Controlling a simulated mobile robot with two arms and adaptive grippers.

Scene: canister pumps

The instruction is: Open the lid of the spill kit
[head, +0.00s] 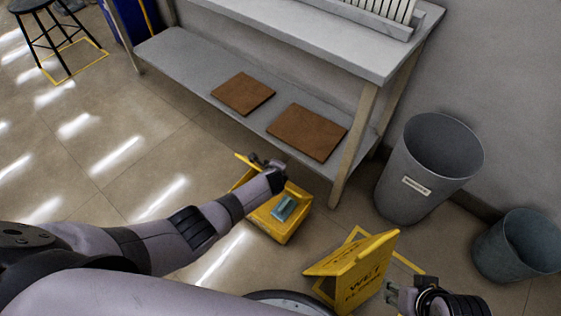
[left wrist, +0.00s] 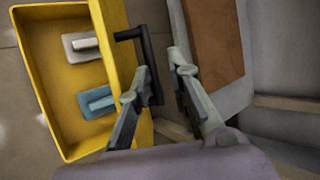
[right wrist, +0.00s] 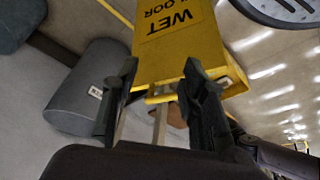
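The spill kit (head: 275,238) is a yellow box on the floor by the bench. It stands open in the left wrist view (left wrist: 60,150), with a grey-white item (left wrist: 82,46) and a blue item (left wrist: 97,102) inside. Its lid (left wrist: 118,20) is swung up at the bench side and carries a black handle (left wrist: 128,35). My left gripper (left wrist: 160,63) is open, its fingers apart, right by the handle; I cannot tell whether they touch it. It reaches over the box in the head view (head: 266,164). My right gripper (right wrist: 160,80) is open and empty near the wet floor sign.
A yellow wet floor sign (head: 358,268) stands at the front. A grey bin (head: 400,200) and a smaller bin (head: 520,245) are at the right. The bench (head: 190,62) holds brown boards (head: 308,132) on its lower shelf.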

